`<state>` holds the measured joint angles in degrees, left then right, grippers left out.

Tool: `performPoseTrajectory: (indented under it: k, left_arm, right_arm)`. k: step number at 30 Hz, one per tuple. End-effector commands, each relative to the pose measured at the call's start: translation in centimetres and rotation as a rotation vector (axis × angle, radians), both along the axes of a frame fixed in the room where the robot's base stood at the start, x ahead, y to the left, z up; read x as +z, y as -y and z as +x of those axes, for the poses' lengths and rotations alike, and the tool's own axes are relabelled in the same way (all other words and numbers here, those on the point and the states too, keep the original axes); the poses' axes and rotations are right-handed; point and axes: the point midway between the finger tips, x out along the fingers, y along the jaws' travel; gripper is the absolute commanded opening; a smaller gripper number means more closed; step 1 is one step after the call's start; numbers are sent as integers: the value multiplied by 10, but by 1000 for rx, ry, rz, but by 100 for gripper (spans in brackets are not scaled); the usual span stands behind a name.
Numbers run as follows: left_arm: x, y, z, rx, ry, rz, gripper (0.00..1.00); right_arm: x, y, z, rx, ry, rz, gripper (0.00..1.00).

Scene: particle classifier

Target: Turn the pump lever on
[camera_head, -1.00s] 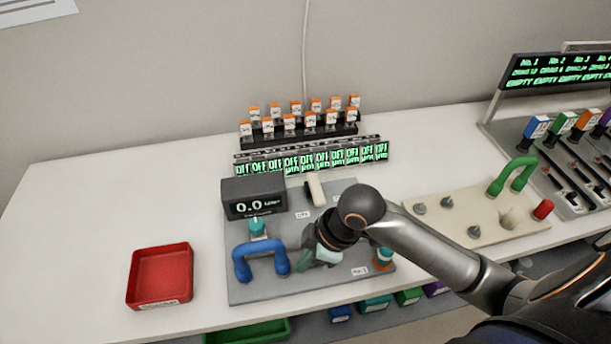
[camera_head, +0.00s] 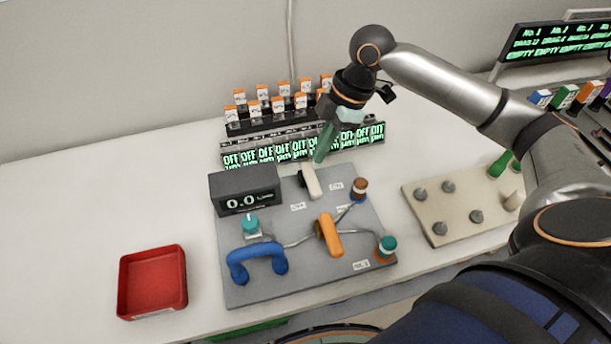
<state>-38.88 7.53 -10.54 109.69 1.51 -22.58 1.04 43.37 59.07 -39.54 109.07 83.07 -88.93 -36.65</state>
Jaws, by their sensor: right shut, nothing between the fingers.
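A grey panel (camera_head: 236,292) on the white table carries several controls. A white lever (camera_head: 312,182) stands at its back edge, right of a dark display box (camera_head: 245,190) reading 0.0. An orange handle (camera_head: 329,236) sits in the panel's middle, on thin pipes. The small labels are too blurred to tell which is the pump lever. My right gripper (camera_head: 319,158) is shut and empty, its green fingers pointing down just above and behind the white lever. I cannot tell whether they touch it. My left gripper is not in view.
A blue arched handle (camera_head: 257,262), teal knobs (camera_head: 387,245) and a brown-topped knob (camera_head: 360,187) also stand on the panel. Green OFF displays (camera_head: 265,155) and orange-capped vials (camera_head: 263,93) are behind. A red tray (camera_head: 151,282) lies left; a beige peg board (camera_head: 457,205) right.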

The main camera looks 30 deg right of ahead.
Motion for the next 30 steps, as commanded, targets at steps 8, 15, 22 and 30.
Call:
performPoseTrajectory:
  k: [8,15,22,30]
  left_arm:
    - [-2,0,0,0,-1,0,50]
    - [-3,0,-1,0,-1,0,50]
    - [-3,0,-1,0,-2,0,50]
    - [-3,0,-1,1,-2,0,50]
  right_arm:
    - [-32,-11,2,1,-5,2,0]
    - [-73,-25,5,0,-4,0,0]
    - [-92,-32,8,0,-1,0,0]
    - [-95,-32,8,0,0,-1,0]
